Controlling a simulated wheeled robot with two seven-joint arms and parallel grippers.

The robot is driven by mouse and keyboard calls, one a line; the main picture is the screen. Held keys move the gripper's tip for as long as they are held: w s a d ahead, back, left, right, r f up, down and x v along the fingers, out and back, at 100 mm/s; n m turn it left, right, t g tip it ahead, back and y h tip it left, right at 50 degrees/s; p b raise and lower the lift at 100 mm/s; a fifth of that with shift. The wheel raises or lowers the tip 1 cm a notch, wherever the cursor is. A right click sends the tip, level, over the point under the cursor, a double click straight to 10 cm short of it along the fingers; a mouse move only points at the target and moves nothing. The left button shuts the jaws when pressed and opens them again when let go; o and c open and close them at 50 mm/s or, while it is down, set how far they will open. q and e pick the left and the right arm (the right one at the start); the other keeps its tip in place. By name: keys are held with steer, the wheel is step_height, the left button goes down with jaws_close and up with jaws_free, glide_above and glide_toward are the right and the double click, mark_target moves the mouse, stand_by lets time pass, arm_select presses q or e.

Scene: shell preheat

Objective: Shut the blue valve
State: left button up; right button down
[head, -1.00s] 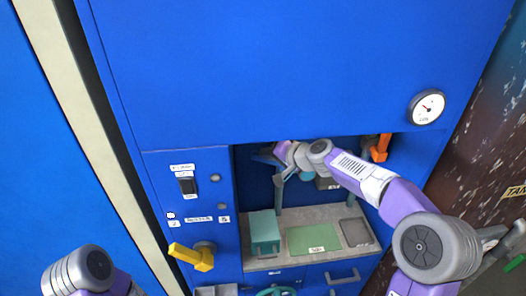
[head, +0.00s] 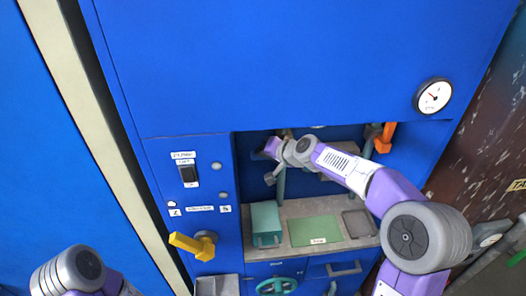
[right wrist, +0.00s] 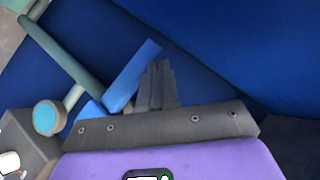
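A blue bar-shaped handle (right wrist: 132,77), which looks like the blue valve's lever, shows in the right wrist view beside a teal pipe (right wrist: 62,50). It lies just left of my right gripper's fingers (right wrist: 157,84), very close to them; I cannot tell whether they touch. The fingers are together with nothing seen between them. In the head view my right arm reaches into the cabinet recess, with the right gripper (head: 268,148) at the recess's upper left. The blue handle is not clear there. My left arm shows at the lower left, its gripper out of view.
An orange handle (head: 385,137) is at the recess's right edge. A yellow handle (head: 194,245) and a switch (head: 189,175) are on the left panel. A teal box (head: 266,223) and a green mat (head: 315,230) are on the recess shelf. A gauge (head: 433,96) is at upper right.

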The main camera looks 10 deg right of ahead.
stand_by(0.4)
steer(key=v, duration=0.7)
steer(key=shift+s+r, duration=0.15)
steer(key=shift+s, duration=0.05)
steer(key=shift+d, duration=0.1)
